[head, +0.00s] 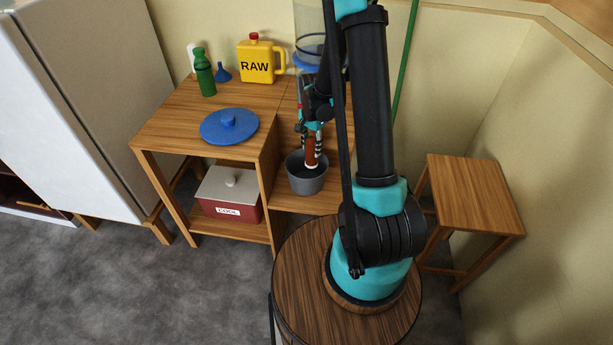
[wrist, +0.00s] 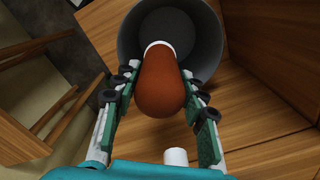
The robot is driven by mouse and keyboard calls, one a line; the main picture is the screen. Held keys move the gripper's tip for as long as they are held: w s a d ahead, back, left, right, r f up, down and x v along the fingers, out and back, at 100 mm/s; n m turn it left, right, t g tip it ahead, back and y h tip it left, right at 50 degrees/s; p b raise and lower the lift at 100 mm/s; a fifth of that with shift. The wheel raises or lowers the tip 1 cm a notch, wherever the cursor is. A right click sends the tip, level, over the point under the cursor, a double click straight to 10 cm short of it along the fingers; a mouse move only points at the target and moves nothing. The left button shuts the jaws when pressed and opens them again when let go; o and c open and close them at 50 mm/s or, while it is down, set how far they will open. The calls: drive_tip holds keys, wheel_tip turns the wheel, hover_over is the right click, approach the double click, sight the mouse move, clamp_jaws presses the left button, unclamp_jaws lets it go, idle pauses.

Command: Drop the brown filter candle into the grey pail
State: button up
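The brown filter candle (wrist: 162,85) is held upright between the fingers of my gripper (wrist: 162,100), with its white end toward the pail. In the head view the candle (head: 310,150) hangs from my gripper (head: 311,134), its lower end at the mouth of the grey pail (head: 306,184). Whether that end is below the rim I cannot tell for sure. The pail stands on the lower wooden shelf, and in the wrist view the pail (wrist: 206,38) opens beneath the candle. Both fingers press on the candle's sides.
A blue lid (head: 220,127), a green bottle (head: 204,73), a blue funnel (head: 222,72) and a yellow RAW jug (head: 257,60) stand on the upper table. A red COOL box (head: 229,192) sits below. A clear container (head: 309,38) stands behind my arm. A stool (head: 474,193) is at right.

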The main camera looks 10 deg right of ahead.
drive_tip(key=o, duration=0.4)
drive_tip(key=shift+r, duration=0.15)
wheel_tip(320, 180, up, 12)
drive_tip(key=shift+f, duration=0.1)
idle(0.4)
drive_tip(key=s+d+n+t, duration=0.1)
drive_tip(key=s+n, duration=0.2)
drive_tip(key=s, duration=0.4)
drive_tip(key=s+d+n+t, duration=0.1)
drive_tip(key=s+n, duration=0.3)
drive_tip(key=s, duration=0.3)
drive_tip(key=s+d+n+t, duration=0.2)
drive_tip(key=s+n, duration=0.1)
drive_tip(key=s, duration=0.5)
drive_tip(key=shift+n, duration=0.4)
